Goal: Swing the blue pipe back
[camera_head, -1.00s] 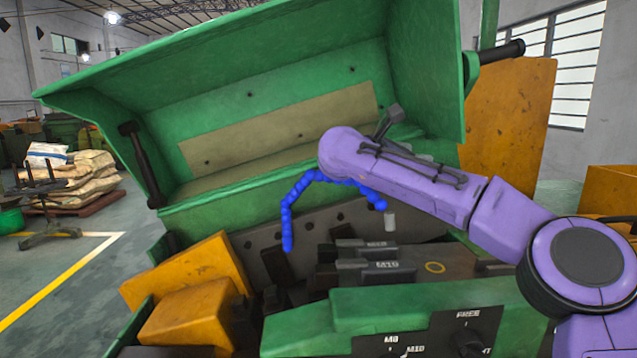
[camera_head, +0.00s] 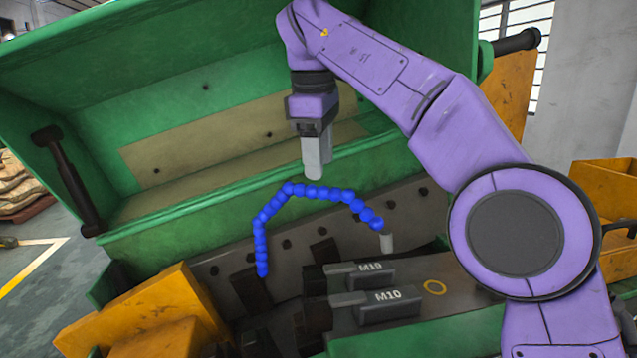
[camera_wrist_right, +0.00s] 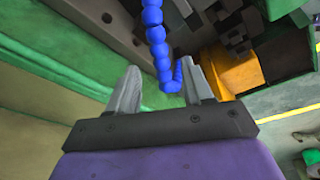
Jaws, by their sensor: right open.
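The blue pipe (camera_head: 318,192) is a beaded, bent hose inside the green machine. It rises from a grey fitting (camera_head: 387,242) on the right, arches over to the left, and its free end hangs down at the lower left. My right gripper (camera_head: 316,172) points down just above the arch in the head view. In the right wrist view the gripper (camera_wrist_right: 163,85) is open, with the blue pipe (camera_wrist_right: 155,38) showing between and beyond its two fingers. I cannot tell whether a finger touches it. My left gripper is not in view.
The raised green cover (camera_head: 190,70) stands open behind the pipe, with a black handle (camera_head: 68,180) at its left. Dark blocks marked M10 (camera_head: 388,305) lie below the pipe. Orange blocks (camera_head: 150,310) sit at the lower left.

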